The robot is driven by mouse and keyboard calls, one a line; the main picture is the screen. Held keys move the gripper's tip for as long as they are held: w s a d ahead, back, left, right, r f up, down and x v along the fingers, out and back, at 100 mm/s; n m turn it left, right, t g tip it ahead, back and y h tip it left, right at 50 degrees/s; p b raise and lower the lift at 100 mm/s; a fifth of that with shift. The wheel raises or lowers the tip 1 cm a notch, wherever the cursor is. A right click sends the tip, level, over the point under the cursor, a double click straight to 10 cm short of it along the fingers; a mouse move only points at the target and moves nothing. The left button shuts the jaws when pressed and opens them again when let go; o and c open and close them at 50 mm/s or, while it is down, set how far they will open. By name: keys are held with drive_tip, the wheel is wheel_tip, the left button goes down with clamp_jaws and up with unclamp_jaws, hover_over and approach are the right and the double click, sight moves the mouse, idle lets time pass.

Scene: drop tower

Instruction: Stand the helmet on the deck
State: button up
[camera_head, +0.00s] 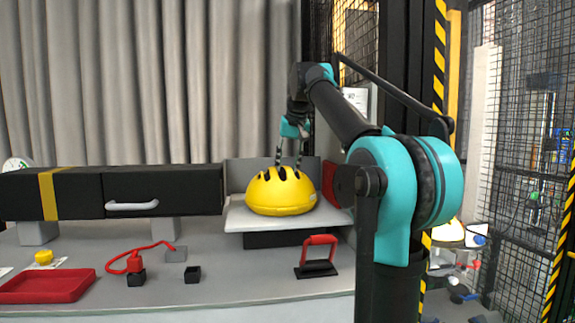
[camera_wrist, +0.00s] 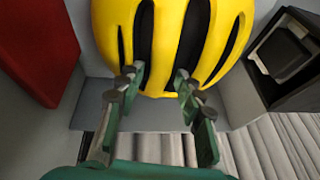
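The yellow helmet (camera_head: 281,196) with black vents sits upright, dome up, on the light grey deck (camera_head: 240,222) in the head view. It looks to be resting on the deck surface. My gripper (camera_head: 288,160) comes down from above, its fingers apart at the top of the helmet. In the wrist view the helmet (camera_wrist: 169,45) fills the upper middle. The two fingertips of my gripper (camera_wrist: 158,80) are apart at its near side, with a yellow rib showing between them. I cannot tell whether they touch it. The helmet's underside is hidden.
A black drawer box (camera_head: 160,190) stands left of the deck. A red panel (camera_head: 328,184) stands at its right. On the bench are a red tray (camera_head: 48,287), a red-handled black block (camera_head: 317,262), a red plug with cord (camera_head: 134,264) and a small black block (camera_head: 192,274).

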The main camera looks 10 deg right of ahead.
idle(0.3)
drive_tip(key=v, duration=1.2)
drive_tip(key=shift+s, duration=0.15)
